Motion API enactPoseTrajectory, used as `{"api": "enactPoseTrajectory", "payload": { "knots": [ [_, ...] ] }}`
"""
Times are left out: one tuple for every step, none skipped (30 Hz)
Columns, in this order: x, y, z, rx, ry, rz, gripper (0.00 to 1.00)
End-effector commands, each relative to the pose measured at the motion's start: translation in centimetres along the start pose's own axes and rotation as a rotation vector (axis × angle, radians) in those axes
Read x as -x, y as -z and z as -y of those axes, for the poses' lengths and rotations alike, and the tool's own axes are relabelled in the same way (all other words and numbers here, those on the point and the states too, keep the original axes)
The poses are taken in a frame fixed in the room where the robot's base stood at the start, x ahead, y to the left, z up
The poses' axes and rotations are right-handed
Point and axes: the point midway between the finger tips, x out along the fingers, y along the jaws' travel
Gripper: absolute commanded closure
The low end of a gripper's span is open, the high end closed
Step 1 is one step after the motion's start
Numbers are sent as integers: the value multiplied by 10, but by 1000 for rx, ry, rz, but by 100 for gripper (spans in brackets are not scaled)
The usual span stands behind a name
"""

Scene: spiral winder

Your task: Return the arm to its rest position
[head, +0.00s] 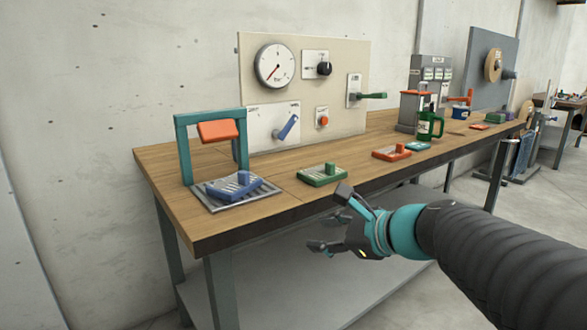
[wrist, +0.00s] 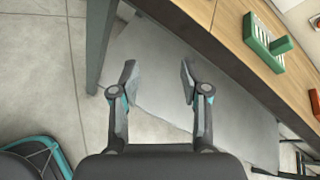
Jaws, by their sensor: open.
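My gripper (head: 326,220) is open and empty in front of the workbench's front edge, its fingers pointing left in the head view. In the wrist view my gripper (wrist: 158,80) has its two fingers well apart, with only the grey lower shelf (wrist: 150,60) and floor behind them. My dark ribbed arm comes in from the lower right of the head view. The wooden bench top (head: 270,195) lies behind and above the gripper. A green block with a peg (head: 322,175) is the bench item closest to the gripper, and they look apart.
A teal frame with an orange flap (head: 218,132) and a blue part on a grey plate (head: 235,188) stand at the bench's left end. A panel with a gauge (head: 277,66), knob and levers stands at the back.

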Motion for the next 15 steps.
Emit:
{"api": "enactPoseTrajectory", "payload": {
  "knots": [
    [3, 11, -18, 157, -49, -49, 54],
    [5, 18, -28, 255, -82, -76, 54],
    [9, 28, -41, 385, -128, -112, 54],
    [12, 35, -50, 480, -164, -135, 54],
    [16, 42, -59, 573, -202, -157, 54],
    [22, 52, -71, 698, -255, -185, 54],
    [26, 60, -79, 789, -295, -203, 54],
    [31, 67, -87, 878, -337, -220, 54],
    [38, 77, -97, 996, -395, -241, 54],
    [44, 84, -104, 1082, -439, -255, 54],
    [51, 91, -110, 1165, -485, -268, 54],
    [59, 100, -118, 1273, -545, -284, 54],
    [66, 107, -124, 1348, -591, -294, 54],
    [73, 113, -128, 1422, -635, -305, 54],
    [82, 121, -134, 1509, -692, -319, 54]
  ]
}}
